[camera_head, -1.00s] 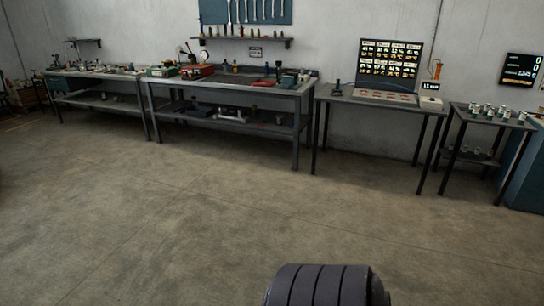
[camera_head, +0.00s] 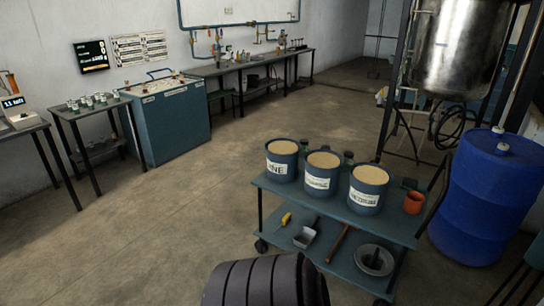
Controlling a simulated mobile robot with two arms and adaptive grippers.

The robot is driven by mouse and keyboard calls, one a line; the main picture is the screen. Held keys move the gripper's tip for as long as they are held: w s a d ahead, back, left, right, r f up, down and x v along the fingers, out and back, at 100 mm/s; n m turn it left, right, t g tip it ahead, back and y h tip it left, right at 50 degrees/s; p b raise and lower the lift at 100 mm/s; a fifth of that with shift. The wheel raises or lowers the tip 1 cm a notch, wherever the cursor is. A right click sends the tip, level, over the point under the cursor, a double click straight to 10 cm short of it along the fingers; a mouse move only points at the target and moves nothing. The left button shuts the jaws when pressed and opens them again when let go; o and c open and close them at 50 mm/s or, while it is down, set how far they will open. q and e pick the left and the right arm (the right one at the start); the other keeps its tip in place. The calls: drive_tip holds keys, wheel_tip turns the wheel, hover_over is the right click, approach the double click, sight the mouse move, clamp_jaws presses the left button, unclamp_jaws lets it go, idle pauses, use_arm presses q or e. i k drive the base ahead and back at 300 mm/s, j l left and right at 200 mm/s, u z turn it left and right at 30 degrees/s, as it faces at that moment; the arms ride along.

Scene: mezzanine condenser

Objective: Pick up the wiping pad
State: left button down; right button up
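I cannot make out a wiping pad in the head view. Neither of my grippers is in view; only a dark ribbed part of my own body shows at the bottom edge. Close ahead to the right is a blue-grey two-level cart (camera_head: 268,192). Three blue tubs with tan contents stand on its top: a left tub (camera_head: 282,162), a middle tub (camera_head: 321,174) and a right tub (camera_head: 368,190). An orange cup (camera_head: 414,202) stands at the cart's right end. The lower shelf holds a yellow-handled tool (camera_head: 286,219), a metal scoop (camera_head: 305,237) and a grey bowl (camera_head: 374,260).
A blue barrel (camera_head: 478,200) stands right of the cart, below a steel tank (camera_head: 458,50). Along the walls are a small table with jars (camera_head: 75,113), a teal cabinet (camera_head: 170,125) and a long bench (camera_head: 245,66). The floor (camera_head: 165,225) left of the cart is open.

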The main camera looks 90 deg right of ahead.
sight(409, 184)
drive_tip(key=z, duration=5.8)
drive_tip(key=u, duration=1.95)
drive_tip(key=i+l+u, duration=0.25)
drive_tip(key=i+l, duration=0.25)
drive_tip(key=i, duration=0.2)
drive_tip(key=i+l+u, duration=0.3)
drive_tip(key=i+l, duration=0.3)
drive_tip(key=i+l+u, duration=0.25)
drive_tip(key=i+l, duration=0.3)
drive_tip(key=l, duration=0.3)
